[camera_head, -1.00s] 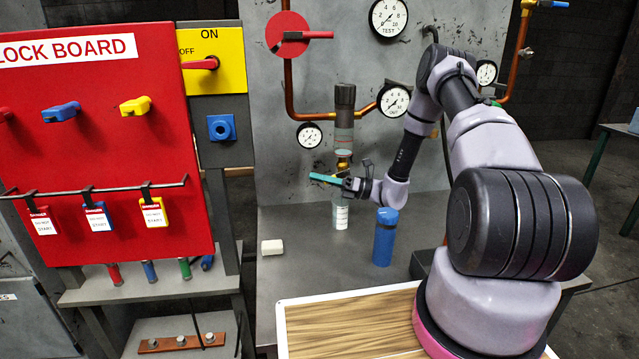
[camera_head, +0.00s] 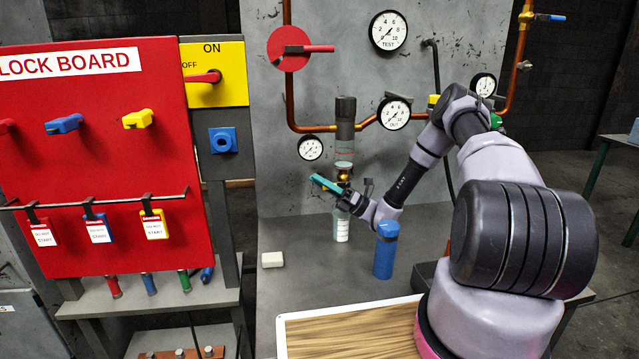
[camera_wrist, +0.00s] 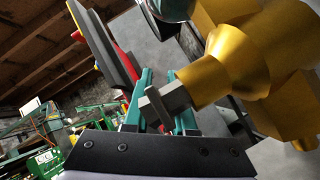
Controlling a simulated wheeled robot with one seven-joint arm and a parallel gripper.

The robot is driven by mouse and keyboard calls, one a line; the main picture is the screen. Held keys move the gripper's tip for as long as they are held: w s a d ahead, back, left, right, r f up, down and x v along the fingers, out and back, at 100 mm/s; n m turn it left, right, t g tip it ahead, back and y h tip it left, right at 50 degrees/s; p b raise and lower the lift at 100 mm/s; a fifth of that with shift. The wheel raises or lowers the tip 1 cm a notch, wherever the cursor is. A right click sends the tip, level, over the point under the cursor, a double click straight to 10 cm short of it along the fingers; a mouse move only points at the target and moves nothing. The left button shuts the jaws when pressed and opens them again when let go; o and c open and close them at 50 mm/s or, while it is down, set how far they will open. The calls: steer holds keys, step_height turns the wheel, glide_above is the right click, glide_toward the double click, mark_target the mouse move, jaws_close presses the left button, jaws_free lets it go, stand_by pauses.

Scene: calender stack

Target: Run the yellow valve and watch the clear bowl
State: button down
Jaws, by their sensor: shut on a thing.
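The yellow valve (camera_head: 344,175) is a small brass-coloured fitting under the clear bowl (camera_head: 344,152), which hangs below a dark cylinder on the grey panel. In the wrist view the yellow valve (camera_wrist: 240,60) is large at the right, with a grey stem and a flat grey handle (camera_wrist: 158,106). My gripper (camera_head: 326,184) is at the valve in the head view, its teal fingers sloping. In the wrist view my gripper (camera_wrist: 160,100) is shut on the grey handle, one finger on each side. The liquid level in the bowl is too small to tell.
A clear bottle (camera_head: 341,226) with a white label stands below the valve. A blue canister (camera_head: 386,250) stands close to my wrist. A white block (camera_head: 272,260) lies on the grey bench at left. The red lock board (camera_head: 100,180) stands further left.

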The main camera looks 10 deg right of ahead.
steer(key=c, duration=0.8)
jaws_free()
steer(key=shift+d, duration=0.1)
steer(key=v, duration=1)
steer(key=shift+s+d+f, duration=0.15)
steer(key=shift+d+f, duration=0.05)
steer(key=shift+d, duration=0.1)
